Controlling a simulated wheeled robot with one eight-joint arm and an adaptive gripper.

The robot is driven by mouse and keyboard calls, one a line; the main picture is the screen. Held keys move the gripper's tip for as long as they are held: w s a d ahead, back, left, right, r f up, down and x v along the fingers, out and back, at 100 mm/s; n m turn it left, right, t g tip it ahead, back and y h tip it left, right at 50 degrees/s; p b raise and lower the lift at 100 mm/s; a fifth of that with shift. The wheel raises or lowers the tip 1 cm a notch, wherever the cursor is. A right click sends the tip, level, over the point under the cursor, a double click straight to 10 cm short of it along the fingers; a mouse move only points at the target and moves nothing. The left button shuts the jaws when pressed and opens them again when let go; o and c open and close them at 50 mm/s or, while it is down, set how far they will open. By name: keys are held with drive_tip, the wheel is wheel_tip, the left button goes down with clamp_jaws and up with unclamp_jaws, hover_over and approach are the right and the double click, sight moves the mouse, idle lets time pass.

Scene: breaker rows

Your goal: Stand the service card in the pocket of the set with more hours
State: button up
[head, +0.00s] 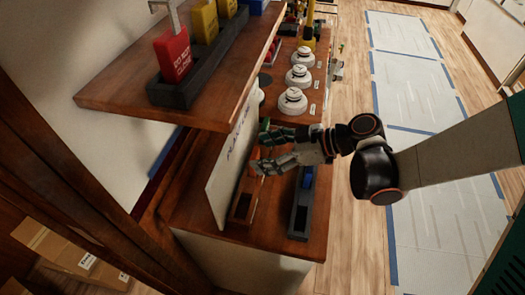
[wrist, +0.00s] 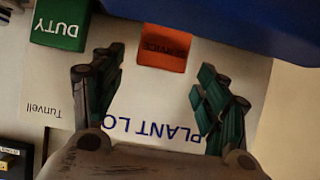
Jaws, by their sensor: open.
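The orange service card (wrist: 164,48) shows in the wrist view, its lettering upside down, ahead of and between my fingers. My gripper (wrist: 153,75) is open, with a finger on each side and nothing held between them. In the head view my gripper (head: 259,150) is at the white board above the wooden bench, partly hiding what lies between its fingers. A green card marked DUTY (wrist: 60,25) is to the left of the service card in the wrist view. I cannot make out any hour readings or the pocket.
The white board (head: 230,170) stands upright on the bench. A dark tray (head: 299,222) with a blue piece and a brown holder (head: 242,208) are in front. White round detectors (head: 292,101) stand behind. A shelf (head: 120,100) with red and yellow tags overhangs at left.

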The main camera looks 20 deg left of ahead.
drive_tip(key=p+v, duration=0.2)
drive_tip(key=v, duration=0.9)
drive_tip(key=shift+p, duration=0.35)
drive_tip(key=s+d+r+m+t+h, duration=0.2)
drive_tip(key=d+m+h, duration=0.2)
drive_tip(key=d+m, duration=0.2)
drive_tip(key=s+d+r+m+t+h, duration=0.3)
drive_tip(key=d+m, duration=0.3)
drive_tip(key=d, duration=0.5)
drive_tip(key=s+d+r+m+t+h, duration=0.2)
drive_tip(key=d+r+m+t+h, duration=0.1)
drive_tip(key=d+m+h, duration=0.2)
drive_tip(key=d+m, duration=0.2)
drive_tip(key=d, duration=0.1)
drive_tip(key=shift+s+d, duration=0.15)
drive_tip(key=shift+d, duration=0.15)
